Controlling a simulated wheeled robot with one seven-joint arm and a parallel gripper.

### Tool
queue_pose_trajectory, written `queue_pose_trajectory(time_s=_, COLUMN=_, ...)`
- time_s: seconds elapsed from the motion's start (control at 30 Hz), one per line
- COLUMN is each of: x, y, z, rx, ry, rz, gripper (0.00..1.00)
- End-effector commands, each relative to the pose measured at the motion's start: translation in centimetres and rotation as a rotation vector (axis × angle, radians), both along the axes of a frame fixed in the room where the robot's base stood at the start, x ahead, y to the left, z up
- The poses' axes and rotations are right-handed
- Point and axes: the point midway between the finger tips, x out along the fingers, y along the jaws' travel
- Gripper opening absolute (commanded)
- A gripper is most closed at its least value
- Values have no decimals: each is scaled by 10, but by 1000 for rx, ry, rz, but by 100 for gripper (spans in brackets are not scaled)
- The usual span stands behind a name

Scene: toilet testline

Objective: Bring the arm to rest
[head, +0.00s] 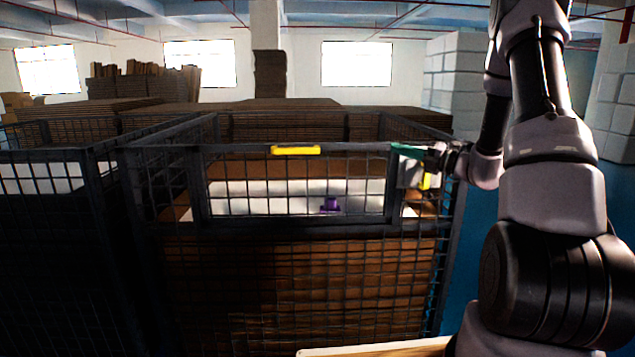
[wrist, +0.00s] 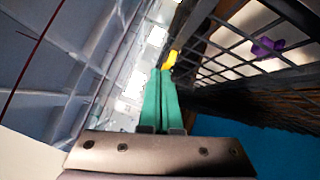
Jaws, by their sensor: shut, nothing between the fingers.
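My gripper (head: 400,149) is at the right end of the cage's top front rail in the head view. Its green fingers lie together, shut and empty, in the wrist view (wrist: 161,76). My arm comes down from the right side of the picture, bent, with the wrist turned toward the cage. In the head view the fingers overlap the cage corner; I cannot tell whether they touch it.
A dark wire-mesh cage (head: 290,225) stands in front, with a yellow handle (head: 295,150) on its top rail. Inside, a purple object (head: 331,205) rests on a white surface (head: 265,199). Another cage (head: 45,155) adjoins at left. Blue floor (head: 460,285) shows at right.

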Motion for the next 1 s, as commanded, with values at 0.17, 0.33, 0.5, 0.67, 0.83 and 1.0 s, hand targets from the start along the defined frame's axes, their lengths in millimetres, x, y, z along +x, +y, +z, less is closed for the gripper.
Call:
queue_pose_trajectory(time_s=0.17, x=-59, y=70, z=45, rx=-360, ry=-237, rz=237, gripper=0)
queue_pose_trajectory(time_s=0.33, x=-130, y=114, z=66, rx=-737, ry=-535, rz=482, gripper=0)
queue_pose_trajectory(time_s=0.5, x=-196, y=130, z=73, rx=-1100, ry=-876, rz=720, gripper=0)
queue_pose_trajectory(time_s=0.67, x=-246, y=123, z=76, rx=-1427, ry=-1221, rz=939, gripper=0)
queue_pose_trajectory(time_s=0.83, x=-284, y=102, z=85, rx=-1766, ry=-1599, rz=1172, gripper=0)
queue_pose_trajectory(time_s=1.0, x=-305, y=79, z=100, rx=-2047, ry=-1908, rz=1374, gripper=0)
